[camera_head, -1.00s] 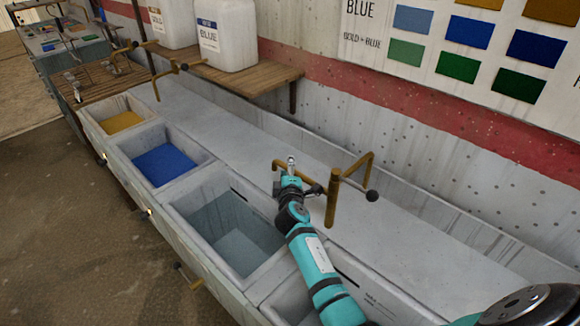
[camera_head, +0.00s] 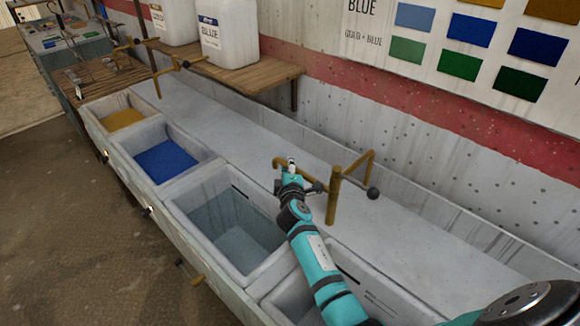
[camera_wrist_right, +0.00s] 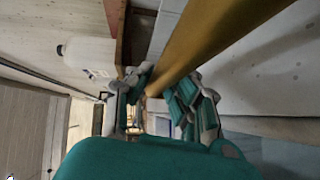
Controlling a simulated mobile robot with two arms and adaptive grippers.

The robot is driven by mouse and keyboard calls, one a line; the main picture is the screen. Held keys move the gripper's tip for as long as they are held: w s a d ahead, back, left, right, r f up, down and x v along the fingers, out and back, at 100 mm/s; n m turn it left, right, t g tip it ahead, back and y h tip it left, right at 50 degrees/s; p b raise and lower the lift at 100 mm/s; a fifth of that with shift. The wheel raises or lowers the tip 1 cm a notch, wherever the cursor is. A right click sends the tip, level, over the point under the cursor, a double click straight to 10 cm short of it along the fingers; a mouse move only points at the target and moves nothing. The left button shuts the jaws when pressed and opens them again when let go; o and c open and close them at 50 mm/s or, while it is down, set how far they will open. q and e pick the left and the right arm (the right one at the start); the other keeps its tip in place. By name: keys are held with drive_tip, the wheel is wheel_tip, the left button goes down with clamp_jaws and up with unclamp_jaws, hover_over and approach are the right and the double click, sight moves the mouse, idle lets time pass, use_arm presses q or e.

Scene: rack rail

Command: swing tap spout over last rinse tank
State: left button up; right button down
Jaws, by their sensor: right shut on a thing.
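The brass tap (camera_head: 333,196) stands as a post on the ledge behind the tanks, with its spout (camera_head: 280,160) reaching left and a bent lever ending in a black ball (camera_head: 373,193) on the right. My right gripper (camera_head: 291,168) is at the spout near its outer end. In the right wrist view, the brass pipe (camera_wrist_right: 205,40) runs down between the fingers (camera_wrist_right: 155,95), which are shut on it. The spout's end appears near the back right rim of the clear-water tank (camera_head: 192,237); its exact height above is hard to tell. My left gripper is out of view.
Blue (camera_head: 165,160) and yellow (camera_head: 122,119) tanks stand farther left in the row. Another tank (camera_head: 372,288) lies partly under my right arm. A second brass tap (camera_head: 156,80) stands farther back. White jugs (camera_head: 228,35) sit on a wooden shelf (camera_head: 262,82). The ledge is otherwise clear.

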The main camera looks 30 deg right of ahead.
drive_tip(key=s+a+n+y+p, duration=0.7)
drive_tip(key=a+n+y+p, duration=0.15)
drive_tip(key=y, duration=0.25)
drive_tip(key=s+n+g+y+b, duration=0.6)
drive_tip(key=s+n+g+y, duration=0.2)
drive_tip(key=s, duration=0.5)
drive_tip(key=shift+s+a+n+y, duration=0.25)
drive_tip(key=shift+n+y, duration=0.6)
drive_tip(key=shift+y, duration=0.45)
drive_tip(key=shift+r+g, duration=0.1)
drive_tip(key=shift+g, duration=0.2)
